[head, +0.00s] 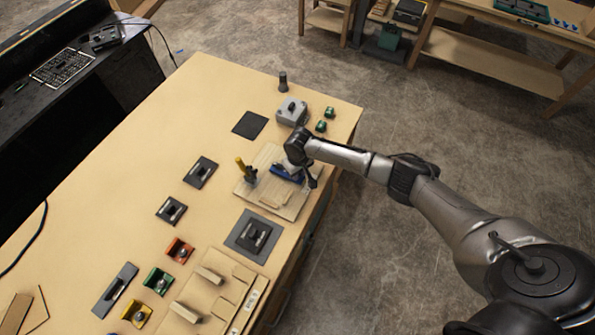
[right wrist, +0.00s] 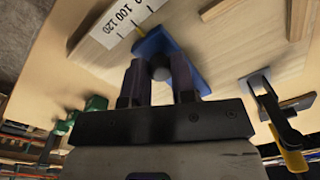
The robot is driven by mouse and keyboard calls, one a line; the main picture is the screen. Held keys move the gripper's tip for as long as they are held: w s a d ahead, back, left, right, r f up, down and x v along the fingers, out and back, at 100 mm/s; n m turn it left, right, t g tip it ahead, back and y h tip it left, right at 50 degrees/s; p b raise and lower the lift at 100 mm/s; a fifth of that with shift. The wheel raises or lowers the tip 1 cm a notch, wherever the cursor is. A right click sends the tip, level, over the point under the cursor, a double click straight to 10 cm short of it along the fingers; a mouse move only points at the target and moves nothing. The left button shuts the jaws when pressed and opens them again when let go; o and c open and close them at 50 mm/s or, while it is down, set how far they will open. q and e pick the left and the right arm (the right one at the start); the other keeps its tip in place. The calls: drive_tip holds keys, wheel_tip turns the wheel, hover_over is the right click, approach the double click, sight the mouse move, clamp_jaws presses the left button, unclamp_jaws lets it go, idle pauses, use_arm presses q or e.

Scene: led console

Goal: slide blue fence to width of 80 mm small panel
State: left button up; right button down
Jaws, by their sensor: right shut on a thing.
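The blue fence (head: 285,173) sits on a pale wooden board (head: 243,193) near the table's right edge. In the right wrist view the blue fence (right wrist: 188,62) has a dark round knob (right wrist: 160,72) on it. My right gripper (right wrist: 158,72) is shut on this knob, one finger on each side; in the head view it (head: 303,172) comes down over the fence and partly hides it. A white scale (right wrist: 122,22) showing 100 and 120 lies beside the fence. Small wooden panels (head: 210,274) lie at the front; I cannot tell which is 80 mm. My left gripper is out of view.
A yellow-handled clamp (head: 245,172) stands on the board's left side, near the fence. A grey box (head: 291,111) and green blocks (head: 321,126) lie behind. A dark mat with a fixture (head: 255,234) is in front.

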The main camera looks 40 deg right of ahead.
drive_tip(key=shift+s+a+r+p, duration=0.1)
drive_tip(key=shift+a+r+p, duration=0.1)
drive_tip(key=shift+a+p, duration=0.25)
drive_tip(key=shift+s+a+p, duration=0.3)
drive_tip(key=shift+a+p, duration=0.35)
drive_tip(key=shift+p, duration=0.15)
drive_tip(key=shift+f, duration=0.1)
drive_tip(key=c, duration=1.3)
unclamp_jaws()
drive_tip(key=o, duration=0.4)
drive_tip(key=shift+c, duration=0.2)
